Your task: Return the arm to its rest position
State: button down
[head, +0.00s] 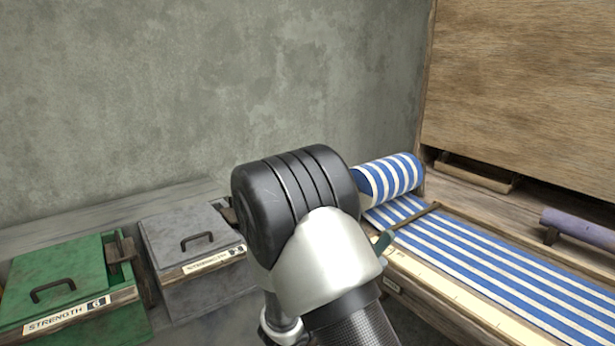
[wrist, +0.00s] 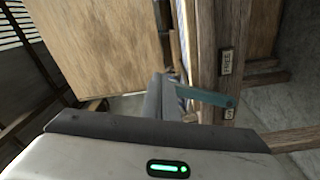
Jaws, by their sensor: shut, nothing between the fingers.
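My arm fills the middle of the head view, a black ribbed joint and a pale metal link in front of the loom. My gripper's fingers are hidden there. In the wrist view my gripper (wrist: 160,98) shows as narrow grey fingers beyond the pale wrist housing, shut with nothing seen between them. A teal lever (wrist: 205,97) lies just right of the fingers in that view, close to a wooden post (wrist: 209,50) with a FREE label (wrist: 226,63). I cannot tell whether fingers and lever touch. A teal lever end also shows beside my arm in the head view (head: 384,242).
The loom's striped blue-and-white cloth (head: 500,255) and cloth roll (head: 390,178) lie right of my arm. A purple roller (head: 580,228) is at far right. A green box (head: 60,285) marked STRENGTH and a grey box (head: 195,240) stand left. Open space lies above, before the wall.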

jog(key=s+d+r+m+g+y, duration=0.1)
jog(key=s+d+r+m+g, duration=0.4)
jog(key=s+d+g, duration=0.55)
jog(key=s+a+r+y, duration=0.1)
jog(key=s+a+y, duration=0.1)
jog(key=s+y, duration=0.3)
jog(key=s+a+y, duration=0.3)
jog(key=s, duration=0.5)
jog(key=s+a+r+n+t+y, duration=0.1)
jog(key=s+a+r+t+y, duration=0.1)
jog(key=a+r+t+y, duration=0.45)
notch_tip(320, 180, up, 25)
jog(key=a+g+h+p, duration=0.1)
jog(key=g+p, duration=0.1)
jog(key=p, duration=2.3)
jog(key=shift+a+p, duration=0.25)
jog(key=shift+p, duration=0.1)
jog(key=shift+w+d, duration=0.1)
